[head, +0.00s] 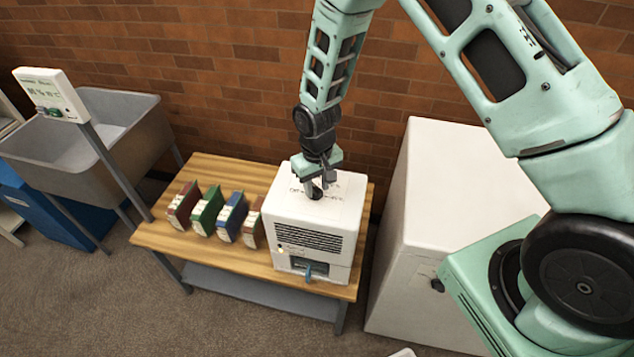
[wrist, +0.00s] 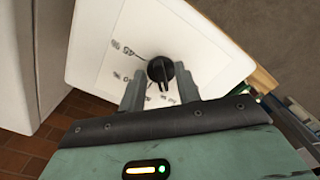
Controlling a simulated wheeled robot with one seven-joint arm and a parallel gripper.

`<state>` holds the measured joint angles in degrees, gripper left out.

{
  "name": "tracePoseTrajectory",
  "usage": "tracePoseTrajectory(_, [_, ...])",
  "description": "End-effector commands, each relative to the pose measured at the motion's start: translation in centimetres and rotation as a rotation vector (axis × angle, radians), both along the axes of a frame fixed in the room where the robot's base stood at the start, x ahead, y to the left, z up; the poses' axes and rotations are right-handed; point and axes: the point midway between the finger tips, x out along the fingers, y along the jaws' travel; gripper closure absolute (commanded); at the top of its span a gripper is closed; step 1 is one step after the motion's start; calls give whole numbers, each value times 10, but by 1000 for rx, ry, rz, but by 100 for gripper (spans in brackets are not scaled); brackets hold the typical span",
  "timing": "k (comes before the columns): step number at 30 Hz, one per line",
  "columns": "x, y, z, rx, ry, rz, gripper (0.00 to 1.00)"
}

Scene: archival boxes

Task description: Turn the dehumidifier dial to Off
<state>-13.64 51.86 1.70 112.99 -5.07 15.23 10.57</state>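The dehumidifier (head: 345,222) is a white box on the right end of a wooden table, with a dark vent grille and a blue tab on its front. In the head view the dial (head: 314,191) is just under my gripper (head: 318,178). In the wrist view my gripper (wrist: 158,92) is open, its two grey fingers apart on either side of the dial's near part. I cannot tell whether either finger touches it.
Several box files stand left of the dehumidifier on the table (head: 165,240), among them a green one (head: 207,210) and a blue one (head: 231,217). A large white cabinet (head: 440,190) stands close on the right. A grey sink (head: 135,150) and a display panel (head: 50,95) are at left.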

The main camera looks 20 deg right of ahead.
Motion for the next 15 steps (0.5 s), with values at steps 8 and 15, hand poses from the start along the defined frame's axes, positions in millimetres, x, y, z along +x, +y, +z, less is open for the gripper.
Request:
tracePoseTrajectory(8, [0,0,-4,0,-1,0,67])
tracePoseTrajectory(15, [0,0,-3,0,0,0,100])
